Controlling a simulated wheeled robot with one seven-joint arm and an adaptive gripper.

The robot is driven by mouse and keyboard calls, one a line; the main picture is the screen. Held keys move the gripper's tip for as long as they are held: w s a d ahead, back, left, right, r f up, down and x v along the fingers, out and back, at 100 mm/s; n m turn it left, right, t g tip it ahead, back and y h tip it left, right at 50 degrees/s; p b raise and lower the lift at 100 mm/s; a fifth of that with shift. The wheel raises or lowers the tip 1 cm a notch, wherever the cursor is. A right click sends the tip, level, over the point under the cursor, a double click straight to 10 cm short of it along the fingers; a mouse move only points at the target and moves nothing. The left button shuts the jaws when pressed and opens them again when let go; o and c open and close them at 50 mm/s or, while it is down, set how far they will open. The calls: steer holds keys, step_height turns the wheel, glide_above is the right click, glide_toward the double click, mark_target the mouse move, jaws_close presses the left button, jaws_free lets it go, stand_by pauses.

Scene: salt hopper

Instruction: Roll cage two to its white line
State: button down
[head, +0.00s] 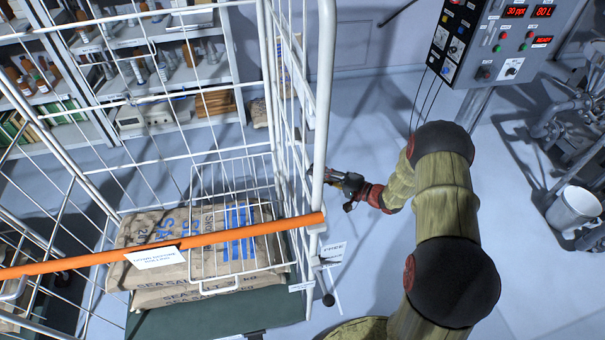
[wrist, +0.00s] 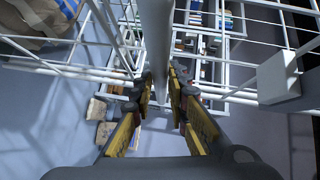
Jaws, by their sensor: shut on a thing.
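A white wire roll cage (head: 325,90) fills the left of the head view, with paper sacks of sea salt (head: 190,235) stacked on its dark green base. No number on it can be read. An orange bar (head: 90,262) lies across its front, with a small white card hanging from it. My gripper (head: 325,178) is at the cage's right front upright, in from the right. In the wrist view the upright (wrist: 157,40) runs between the fingers (wrist: 160,82), and they are shut on it. The white line does not show in either view.
Shelves (head: 170,95) stand behind the cage. A control panel (head: 500,45), a white bucket (head: 574,209) and machinery are at the right. Floor is clear between.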

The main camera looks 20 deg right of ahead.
steer(key=s+d+f+p, duration=0.1)
steer(key=d+p, duration=0.1)
steer(key=d, duration=1.3)
steer(key=shift+d, duration=0.25)
steer(key=c, duration=2)
jaws_free()
steer(key=shift+w+d+f, duration=0.1)
steer(key=shift+o, duration=1.3)
steer(key=shift+w+d+r, duration=0.1)
steer(key=shift+r, duration=0.15)
steer(key=shift+d+r, duration=0.1)
steer(key=v, duration=1.1)
steer(key=shift+s+d, duration=0.2)
steer(key=shift+s, duration=0.15)
